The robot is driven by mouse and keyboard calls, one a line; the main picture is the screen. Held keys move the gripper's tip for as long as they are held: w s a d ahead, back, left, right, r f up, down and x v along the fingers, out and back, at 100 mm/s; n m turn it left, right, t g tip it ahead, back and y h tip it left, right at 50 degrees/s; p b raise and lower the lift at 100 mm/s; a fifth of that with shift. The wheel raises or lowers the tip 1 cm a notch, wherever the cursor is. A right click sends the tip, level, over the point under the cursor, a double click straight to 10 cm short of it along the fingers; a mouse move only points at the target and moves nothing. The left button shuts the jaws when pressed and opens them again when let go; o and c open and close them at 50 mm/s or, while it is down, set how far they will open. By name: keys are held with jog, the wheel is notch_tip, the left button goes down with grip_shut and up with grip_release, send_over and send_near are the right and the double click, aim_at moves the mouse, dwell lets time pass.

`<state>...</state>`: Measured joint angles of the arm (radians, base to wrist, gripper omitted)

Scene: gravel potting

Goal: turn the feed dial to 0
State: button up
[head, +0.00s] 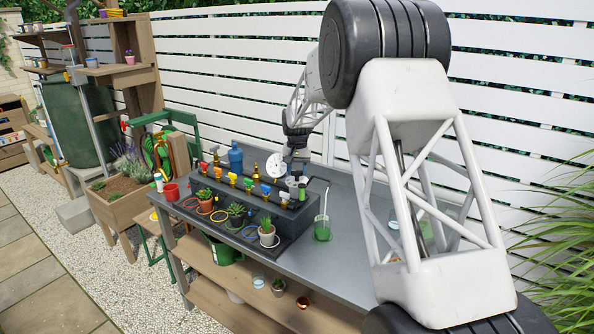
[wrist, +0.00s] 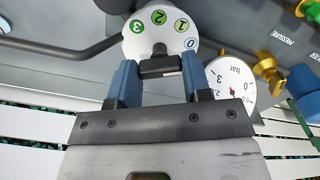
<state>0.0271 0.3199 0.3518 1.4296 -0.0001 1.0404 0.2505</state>
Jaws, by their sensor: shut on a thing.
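The feed dial (wrist: 140,35) is a white disc in the wrist view. It carries green spots marked 3, 2 and 1 and a white spot marked 0 with a blue numeral. The 0 lies at its lower right, close to my gripper's fingers. My gripper (wrist: 160,76) has two blue fingers shut on the dark handle of the dial at its lower edge. In the head view my gripper (head: 297,163) is over the right part of the dark panel. The dial is small there and partly hidden by the gripper. I cannot tell exactly which number the dial is set to.
A round white pressure gauge (wrist: 233,86) sits close beside the right finger, with a yellow fitting (wrist: 267,69) beyond it. Several coloured valves line the panel. Small pots stand in front. A glass of green liquid (head: 322,230) stands right of the panel under a bent spout.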

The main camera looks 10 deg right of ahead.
aim_at(297, 171)
jog(key=o, duration=0.9)
jog(key=shift+r, duration=3.9)
jog(key=s+r, duration=0.4)
jog(key=s, duration=0.6)
jog(key=s+a+r+n+t, duration=0.1)
jog(key=s+r, duration=0.2)
jog(key=s, duration=0.8)
jog(key=s+r, duration=0.4)
jog(key=s, duration=0.6)
jog(key=s+f, duration=0.2)
jog(key=s, duration=0.8)
jog(key=s+f+n+t, duration=0.1)
jog(key=s+f, duration=0.2)
jog(key=s, duration=0.8)
jog(key=s+a+f+n, duration=0.1)
jog(key=s+f, duration=0.1)
jog(key=s, duration=0.8)
jog(key=shift+s+f+t, duration=0.15)
jog(key=shift+f+t, duration=0.15)
jog(key=shift+f, duration=0.05)
